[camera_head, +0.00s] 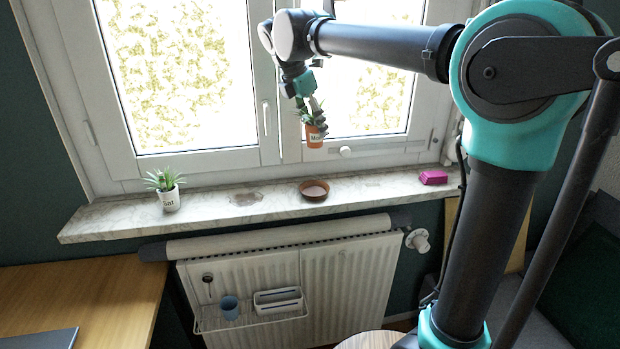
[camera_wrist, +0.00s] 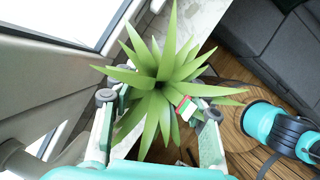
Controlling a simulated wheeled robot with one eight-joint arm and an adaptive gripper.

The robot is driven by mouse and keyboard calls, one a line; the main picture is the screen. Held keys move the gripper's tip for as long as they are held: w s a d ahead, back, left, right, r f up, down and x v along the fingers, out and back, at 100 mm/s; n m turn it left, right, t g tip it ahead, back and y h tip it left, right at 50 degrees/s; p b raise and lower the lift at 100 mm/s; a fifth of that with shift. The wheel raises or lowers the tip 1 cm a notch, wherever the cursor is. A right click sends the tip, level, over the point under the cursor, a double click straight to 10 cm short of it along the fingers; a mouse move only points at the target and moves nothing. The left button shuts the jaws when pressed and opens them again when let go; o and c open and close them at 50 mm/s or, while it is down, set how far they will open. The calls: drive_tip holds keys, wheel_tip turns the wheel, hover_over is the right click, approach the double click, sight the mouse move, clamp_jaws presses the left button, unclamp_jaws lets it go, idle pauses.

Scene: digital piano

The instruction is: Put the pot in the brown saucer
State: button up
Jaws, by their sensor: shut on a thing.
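The pot (camera_head: 314,139) is small and orange with a dark label band and a green spiky plant. My gripper (camera_head: 312,116) is shut on it and holds it upright in the air, in front of the window and above the sill. In the wrist view the plant (camera_wrist: 160,85) fills the middle between the fingers of my gripper (camera_wrist: 160,120) and hides most of the pot. The brown saucer (camera_head: 314,195) is a shallow round dish on the marble sill, below the held pot and apart from it. It cannot be made out in the wrist view.
A white pot with a plant (camera_head: 169,199) stands on the sill at the left. The window handle (camera_head: 266,118) and radiator (camera_head: 330,275) are nearby.

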wheel_tip(320, 180, down, 15)
drive_tip(key=shift+f, duration=0.1)
idle(0.4)
drive_tip(key=shift+f, duration=0.1)
drive_tip(key=o, duration=1.4)
drive_tip(key=v, duration=1.2)
drive_tip(key=shift+d, duration=0.1)
